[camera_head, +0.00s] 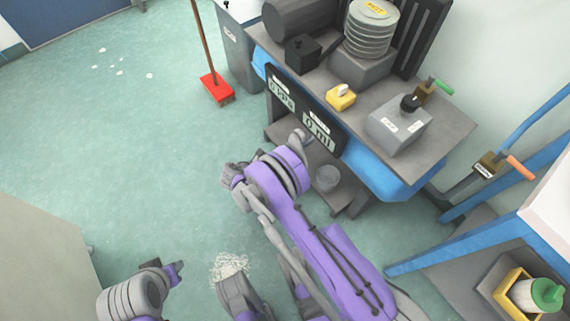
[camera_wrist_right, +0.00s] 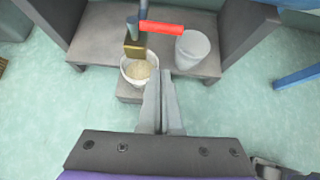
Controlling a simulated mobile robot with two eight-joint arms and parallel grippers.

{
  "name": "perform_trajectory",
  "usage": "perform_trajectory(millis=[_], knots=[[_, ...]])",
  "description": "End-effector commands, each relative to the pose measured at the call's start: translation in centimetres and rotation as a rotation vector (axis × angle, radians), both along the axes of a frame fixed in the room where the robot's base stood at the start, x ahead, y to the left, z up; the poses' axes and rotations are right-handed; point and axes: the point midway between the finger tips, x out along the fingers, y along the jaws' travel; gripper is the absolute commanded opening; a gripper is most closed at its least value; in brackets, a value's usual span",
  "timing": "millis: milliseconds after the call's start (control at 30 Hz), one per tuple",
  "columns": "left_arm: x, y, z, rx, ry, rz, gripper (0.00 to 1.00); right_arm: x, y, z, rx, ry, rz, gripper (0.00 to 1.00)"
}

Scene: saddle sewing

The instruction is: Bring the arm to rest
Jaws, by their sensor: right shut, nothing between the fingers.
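My right arm reaches up from the bottom right in the head view. Its gripper (camera_head: 298,140) is in front of the workbench, near the dark display panel (camera_head: 300,110). In the right wrist view the right gripper (camera_wrist_right: 162,80) has its fingers together and holds nothing. Beyond its tips is a white bucket (camera_wrist_right: 127,76) with pale grainy stuff in it; the fingers appear close to it, but I cannot tell the gap. My left gripper (camera_head: 174,271) is at the lower left in the head view, above the floor; its finger opening cannot be made out.
A grey cup (camera_wrist_right: 193,50) stands on the low shelf (camera_wrist_right: 97,38), near a red handle (camera_wrist_right: 161,27). A pale grainy pile (camera_head: 230,264) lies on the floor. A red broom (camera_head: 216,88) stands left of the workbench (camera_head: 445,130). A blue-framed table is at right. The left floor is mostly clear.

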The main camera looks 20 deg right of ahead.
Motion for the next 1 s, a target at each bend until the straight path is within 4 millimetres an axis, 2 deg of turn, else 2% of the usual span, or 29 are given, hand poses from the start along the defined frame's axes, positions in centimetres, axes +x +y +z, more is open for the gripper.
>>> perform_trajectory(millis=[100, 233, 667, 767, 867, 1000], knots=[[-0.1, 0.0, 0.6, 0.0, -0.001, 0.0, 0.33, -0.4, 1.8, 1.6, 0.0, 0.0, 0.003, 0.0], [-0.2, 0.0, 0.9, 0.0, -0.001, 0.0, 0.33, -0.5, 3.0, 2.6, 0.0, 0.0, 0.002, 0.0], [-0.2, 0.0, 0.9, 0.0, -0.001, 0.0, 0.33, -0.6, 3.5, 3.3, 0.007, -0.006, -0.006, 0.0], [-0.2, 0.0, 0.9, 0.0, -0.001, 0.0, 0.33, -0.6, 3.1, 4.9, 0.042, -0.034, -0.034, 0.0], [-0.2, 0.0, 0.9, 0.0, -0.001, 0.0, 0.33, -0.8, 2.5, 7.7, 0.114, -0.091, -0.095, 0.0], [-0.2, 0.0, 0.9, 0.0, -0.001, 0.0, 0.33, -2.0, 1.5, 12.6, 0.249, -0.197, -0.223, 0.0]])
